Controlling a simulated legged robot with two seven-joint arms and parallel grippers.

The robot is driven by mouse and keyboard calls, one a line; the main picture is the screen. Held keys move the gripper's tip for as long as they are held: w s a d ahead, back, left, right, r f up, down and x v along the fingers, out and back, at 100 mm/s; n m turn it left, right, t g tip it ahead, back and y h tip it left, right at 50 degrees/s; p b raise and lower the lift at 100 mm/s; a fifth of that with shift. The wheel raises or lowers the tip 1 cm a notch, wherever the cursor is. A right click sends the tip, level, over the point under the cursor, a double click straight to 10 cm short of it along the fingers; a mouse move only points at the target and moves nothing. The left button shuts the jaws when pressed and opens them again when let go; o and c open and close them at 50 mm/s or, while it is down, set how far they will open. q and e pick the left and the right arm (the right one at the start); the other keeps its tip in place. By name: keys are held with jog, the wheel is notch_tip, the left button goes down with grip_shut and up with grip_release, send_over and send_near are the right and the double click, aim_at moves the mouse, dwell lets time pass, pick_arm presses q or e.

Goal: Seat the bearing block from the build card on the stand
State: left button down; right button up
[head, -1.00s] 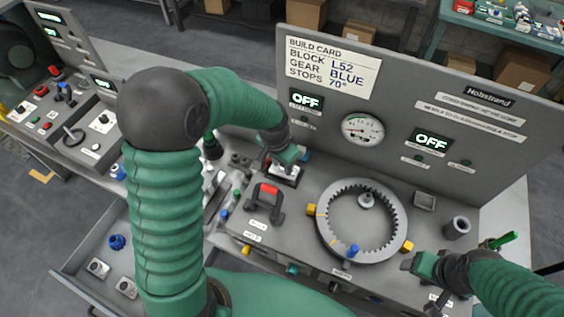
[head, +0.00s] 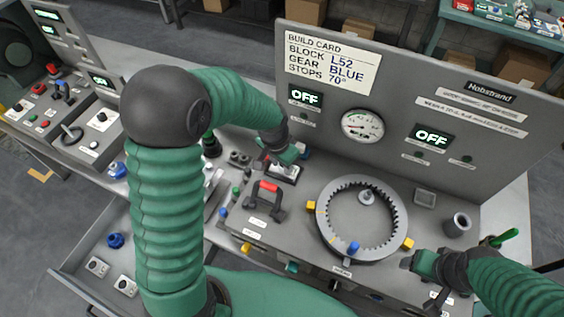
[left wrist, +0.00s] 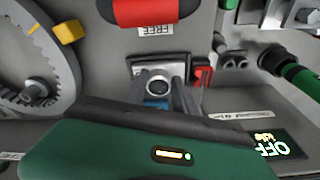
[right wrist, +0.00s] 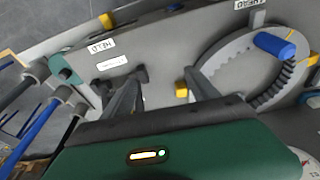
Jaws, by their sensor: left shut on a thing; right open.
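The bearing block (left wrist: 155,84) is a small grey block with a round dark bore. My left gripper (left wrist: 160,100) is shut on it, with a finger on either side. In the head view my left gripper (head: 288,158) is low over the panel, behind the red-gripped handle (head: 268,187). The block (head: 283,174) is at the stand there; the fingers hide much of it, and I cannot tell whether it is fully down. The build card (head: 333,62) reads block L52, gear blue, stops 70°. My right gripper (head: 418,263) is open and empty at the panel's front right.
A toothed ring (head: 330,235) with a blue peg (head: 353,248) and yellow stops (head: 407,244) lies right of the handle. A grey cup (head: 457,224) stands farther right. An open drawer (head: 75,283) at front left holds other blocks (head: 97,267) and a blue part (head: 115,240).

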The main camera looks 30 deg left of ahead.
pick_arm(q)
jog(key=shift+f, duration=0.15)
pick_arm(e)
jog(key=shift+f, duration=0.1)
pick_arm(q)
jog(key=c, duration=0.9)
grip_release()
jog(key=s+r, duration=0.1)
jog(key=r, duration=0.4)
jog(key=s+r, duration=0.1)
jog(key=r, duration=0.5)
jog(key=s+r, duration=0.1)
jog(key=r, duration=0.4)
jog(key=shift+a+r, duration=0.15)
jog(key=shift+r, duration=0.15)
